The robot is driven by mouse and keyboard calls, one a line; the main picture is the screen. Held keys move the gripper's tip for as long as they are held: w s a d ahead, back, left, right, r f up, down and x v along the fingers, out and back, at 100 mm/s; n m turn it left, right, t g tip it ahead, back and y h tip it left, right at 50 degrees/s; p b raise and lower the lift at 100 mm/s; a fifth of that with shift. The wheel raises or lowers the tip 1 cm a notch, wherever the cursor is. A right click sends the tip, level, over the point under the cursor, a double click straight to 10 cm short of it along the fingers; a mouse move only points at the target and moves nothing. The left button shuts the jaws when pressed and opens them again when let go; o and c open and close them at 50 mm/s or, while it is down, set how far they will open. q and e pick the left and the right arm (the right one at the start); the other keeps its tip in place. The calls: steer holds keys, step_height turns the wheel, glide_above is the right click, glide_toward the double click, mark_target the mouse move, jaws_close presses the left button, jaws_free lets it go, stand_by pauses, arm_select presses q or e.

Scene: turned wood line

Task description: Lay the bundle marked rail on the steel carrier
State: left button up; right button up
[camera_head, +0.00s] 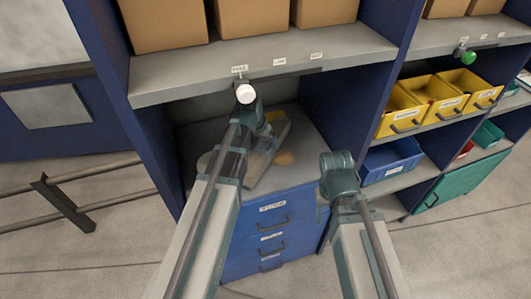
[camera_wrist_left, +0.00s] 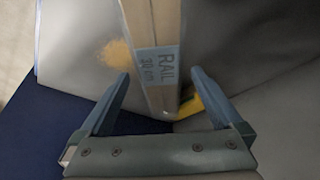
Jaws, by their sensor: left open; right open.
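The bundle marked rail (camera_wrist_left: 165,65) is pale wood with a blue-grey label reading "RAIL 30 cm". In the left wrist view it runs from the top edge to between the spread fingers of my left gripper (camera_wrist_left: 160,98), with a gap on both sides. In the head view the bundle (camera_head: 266,157) lies in the cabinet's open bay, partly hidden by my left arm. My left gripper (camera_head: 266,128) reaches into that bay. My right gripper (camera_head: 325,205) is outside, in front of the bay's right side; its fingers are mostly hidden. I cannot make out the steel carrier.
A labelled shelf (camera_head: 300,58) with cardboard boxes overhangs the bay. Blue drawers (camera_head: 268,228) are below. Yellow bins (camera_head: 432,100) and a blue bin (camera_head: 390,160) stand to the right. A yellow item (camera_wrist_left: 191,104) shows beside the bundle. A metal rail (camera_head: 62,205) stands left.

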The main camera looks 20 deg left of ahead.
mark_target(265, 146)
arm_select(q)
steer(key=b+x, duration=0.4)
steer(key=x, duration=0.1)
steer(key=shift+s+f+b, duration=0.15)
steer(key=shift+b, duration=0.15)
jaws_close()
